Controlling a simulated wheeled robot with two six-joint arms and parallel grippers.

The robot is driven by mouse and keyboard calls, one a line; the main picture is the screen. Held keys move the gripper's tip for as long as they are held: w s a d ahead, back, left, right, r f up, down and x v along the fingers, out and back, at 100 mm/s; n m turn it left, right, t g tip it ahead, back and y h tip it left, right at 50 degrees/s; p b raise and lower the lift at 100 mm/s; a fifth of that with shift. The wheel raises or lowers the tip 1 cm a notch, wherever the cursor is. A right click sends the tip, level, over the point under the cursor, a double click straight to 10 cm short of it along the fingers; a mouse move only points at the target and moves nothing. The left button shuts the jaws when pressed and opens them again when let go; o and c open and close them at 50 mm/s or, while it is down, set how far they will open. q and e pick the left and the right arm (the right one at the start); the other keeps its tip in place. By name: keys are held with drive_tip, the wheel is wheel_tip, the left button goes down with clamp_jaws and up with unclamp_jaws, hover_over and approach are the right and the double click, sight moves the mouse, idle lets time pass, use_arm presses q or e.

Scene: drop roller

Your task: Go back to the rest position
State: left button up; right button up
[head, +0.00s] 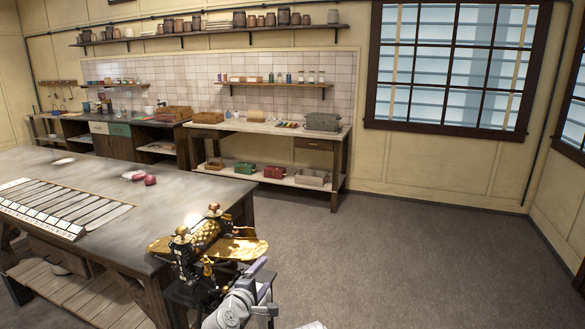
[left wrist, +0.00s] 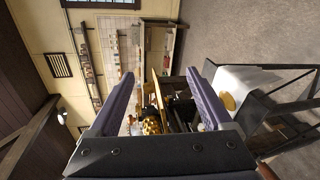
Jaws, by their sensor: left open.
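My left gripper (head: 261,270) is in the lower middle of the head view, beside a brass and gold machine (head: 207,243). Its two purple fingers show spread apart in the left wrist view (left wrist: 160,76), with nothing held between them. The machine also shows beyond and between the fingers in the left wrist view (left wrist: 152,127), partly hidden by the gripper body. Whether a finger touches it I cannot tell. My right gripper is not in view.
A large workbench (head: 60,170) with a slatted strip (head: 40,223) and red items (head: 150,180) is at left. A back bench (head: 262,127) holds a grey bin (head: 322,122). Open grey floor (head: 430,260) lies to the right. A white-topped stand (left wrist: 245,80) shows at right in the wrist view.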

use_arm(q)
drive_tip(key=s+f+m+g, duration=0.4)
drive_tip(key=f+m+g, duration=0.1)
drive_tip(key=f+m, duration=0.25)
drive_tip(key=s+a+f+m+g+y, duration=0.3)
drive_tip(key=s+a+f+m+g, duration=0.15)
drive_tip(key=s, duration=0.25)
drive_tip(key=s+a+f+m+g+y, duration=0.25)
drive_tip(key=s+f+m+g, duration=0.25)
drive_tip(key=s, duration=0.3)
drive_tip(key=s+d+m, duration=0.3)
drive_tip(key=s+d, duration=0.2)
drive_tip(key=d, duration=0.4)
drive_tip(key=shift+s+g+y, duration=0.15)
drive_tip(key=shift+g+y, duration=0.2)
